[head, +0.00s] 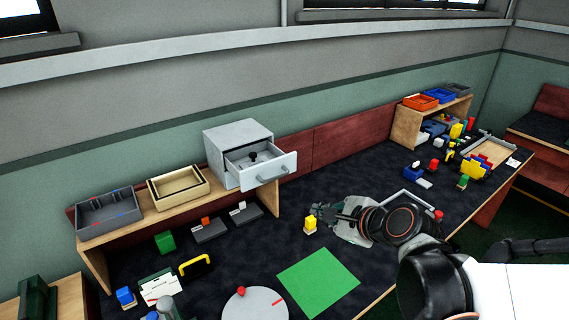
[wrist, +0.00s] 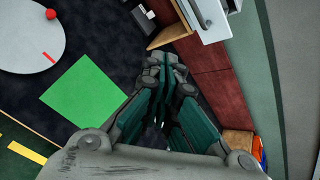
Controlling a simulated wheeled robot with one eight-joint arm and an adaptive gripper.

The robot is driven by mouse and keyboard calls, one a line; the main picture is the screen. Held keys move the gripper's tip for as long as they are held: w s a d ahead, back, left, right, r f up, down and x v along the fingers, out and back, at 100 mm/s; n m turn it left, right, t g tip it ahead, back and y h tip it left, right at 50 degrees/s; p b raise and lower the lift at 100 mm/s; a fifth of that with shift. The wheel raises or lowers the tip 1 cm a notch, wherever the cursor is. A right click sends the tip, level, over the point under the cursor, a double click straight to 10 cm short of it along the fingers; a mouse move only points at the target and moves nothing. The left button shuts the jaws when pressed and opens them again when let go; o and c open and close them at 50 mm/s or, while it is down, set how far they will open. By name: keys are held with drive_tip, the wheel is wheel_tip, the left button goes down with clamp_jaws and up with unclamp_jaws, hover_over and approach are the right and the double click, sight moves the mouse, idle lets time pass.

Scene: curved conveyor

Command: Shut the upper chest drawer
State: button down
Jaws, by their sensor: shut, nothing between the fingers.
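A light grey chest (head: 232,135) stands on the wooden shelf at the back. Its upper drawer (head: 276,168) is pulled out, with a handle on its front and a small dark object (head: 253,157) inside. The open drawer hides most of the chest front below it. My gripper (head: 322,213) is shut and empty above the dark tabletop, in front of and to the right of the drawer, apart from it. In the wrist view the shut fingers (wrist: 162,58) point up the picture, and part of the chest (wrist: 205,18) shows at the top edge.
A green mat (head: 318,281) and a white disc (head: 255,304) with a red knob lie in front. Grey (head: 108,212) and beige (head: 178,187) trays sit left of the chest. A cluttered shelf (head: 405,125) is at right.

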drive_tip(key=w+a+f+m+b, duration=0.1)
drive_tip(key=w+a+f+m, duration=0.1)
drive_tip(key=w+a+m, duration=0.2)
drive_tip(key=w+a+f+m+t+y+b, duration=0.1)
drive_tip(key=w+a+m, duration=0.3)
drive_tip(key=w, duration=0.6)
drive_tip(key=shift+w+a+f+m, duration=0.3)
drive_tip(key=shift+w+a+f, duration=0.1)
drive_tip(key=shift+a, duration=0.15)
drive_tip(key=w+a, duration=0.2)
drive_tip(key=w, duration=0.1)
drive_tip(key=w+a, duration=0.3)
drive_tip(key=w, duration=0.1)
drive_tip(key=w+a+b, duration=0.1)
drive_tip(key=w+a, duration=0.1)
drive_tip(key=w, duration=0.2)
drive_tip(key=shift+a, duration=0.2)
drive_tip(key=shift+s, duration=0.1)
